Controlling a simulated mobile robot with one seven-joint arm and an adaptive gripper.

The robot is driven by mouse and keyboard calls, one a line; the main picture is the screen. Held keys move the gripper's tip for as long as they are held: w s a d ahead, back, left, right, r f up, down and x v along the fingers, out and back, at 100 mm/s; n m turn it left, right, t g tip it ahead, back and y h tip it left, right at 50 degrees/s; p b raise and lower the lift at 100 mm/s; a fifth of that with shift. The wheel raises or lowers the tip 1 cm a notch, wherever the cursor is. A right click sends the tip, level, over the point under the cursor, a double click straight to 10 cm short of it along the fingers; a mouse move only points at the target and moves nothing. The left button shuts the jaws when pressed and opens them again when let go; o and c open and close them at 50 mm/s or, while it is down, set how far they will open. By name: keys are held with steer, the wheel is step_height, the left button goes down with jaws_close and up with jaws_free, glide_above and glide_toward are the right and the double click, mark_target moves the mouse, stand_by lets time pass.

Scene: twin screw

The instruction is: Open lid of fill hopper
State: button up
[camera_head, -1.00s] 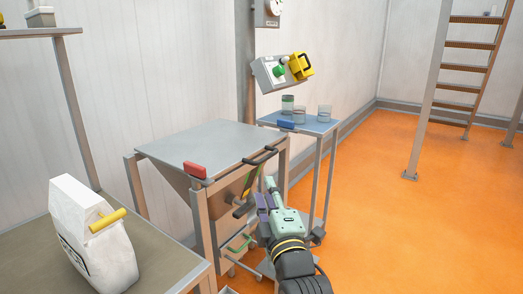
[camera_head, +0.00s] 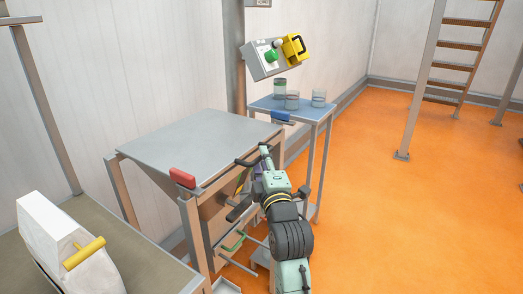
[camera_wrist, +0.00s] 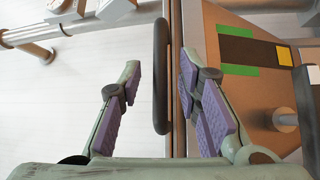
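The fill hopper has a flat grey lid (camera_head: 195,140), lying shut over its tapered body. A black bar handle (camera_head: 245,162) runs along the lid's front edge. My gripper (camera_head: 262,163) is at this handle and covers part of it in the head view. In the wrist view, my gripper (camera_wrist: 159,78) is open, with its purple-padded fingers on either side of the black handle (camera_wrist: 161,60). Gaps show between the handle and both fingers, wider on the left.
A side table (camera_head: 263,104) with jars stands behind. A yellow-and-grey control box (camera_head: 272,58) hangs above. A white bag (camera_head: 55,240) stands at left. Orange floor is open at right.

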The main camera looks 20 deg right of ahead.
steer(key=shift+w+d+r, duration=0.1)
steer(key=shift+w+d, duration=0.05)
steer(key=shift+w, duration=0.95)
jaws_close()
